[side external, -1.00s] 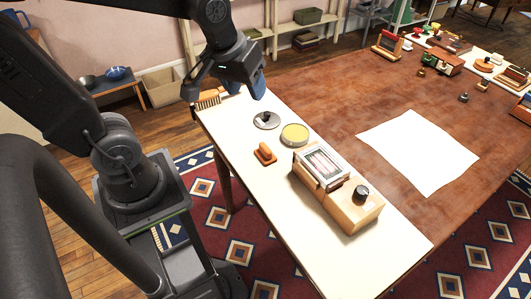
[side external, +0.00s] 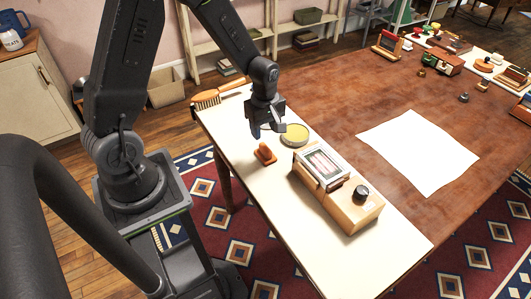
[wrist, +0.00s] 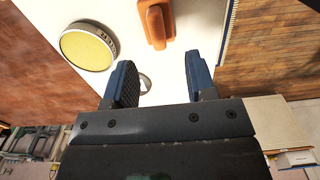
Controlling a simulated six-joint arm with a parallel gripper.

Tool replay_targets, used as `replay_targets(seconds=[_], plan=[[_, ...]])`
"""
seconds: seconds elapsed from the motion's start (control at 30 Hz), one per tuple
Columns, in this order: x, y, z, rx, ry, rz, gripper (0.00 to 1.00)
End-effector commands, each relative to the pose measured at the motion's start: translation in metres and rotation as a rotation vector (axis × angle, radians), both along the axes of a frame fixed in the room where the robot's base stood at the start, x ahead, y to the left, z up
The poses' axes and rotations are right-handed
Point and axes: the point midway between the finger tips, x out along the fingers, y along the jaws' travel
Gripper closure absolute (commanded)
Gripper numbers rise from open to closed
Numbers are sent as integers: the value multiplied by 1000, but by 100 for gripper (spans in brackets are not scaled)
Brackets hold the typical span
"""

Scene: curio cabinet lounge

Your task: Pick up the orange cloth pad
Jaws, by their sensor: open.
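The orange cloth pad (side external: 265,154) is a small block with a raised grip. It lies on the white table strip (side external: 320,245), left of a long wooden box. In the wrist view the pad (wrist: 155,24) shows at the top edge, partly cut off, ahead of the fingers. My gripper (side external: 268,132) is open and empty above the strip, behind the pad and apart from it. Its two blue fingertips (wrist: 159,70) show in the wrist view with white surface between them.
A round yellow-topped tin (side external: 295,134) stands right of my gripper. A grey disc (wrist: 146,84) lies below the fingers, mostly hidden. The wooden box (side external: 338,185) with a black knob stands nearer the front. A wooden brush (side external: 218,94) lies at the far end.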

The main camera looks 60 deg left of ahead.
Motion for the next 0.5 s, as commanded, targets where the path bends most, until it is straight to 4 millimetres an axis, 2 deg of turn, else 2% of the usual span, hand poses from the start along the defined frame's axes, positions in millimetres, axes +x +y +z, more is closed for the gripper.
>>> replay_targets(seconds=[0.1,0.37,0.5], plan=[[-1,0,-21,-1,4,-1,49],[0,0,-40,0,1,-2,49],[3,3,-58,-1,3,-1,49]])
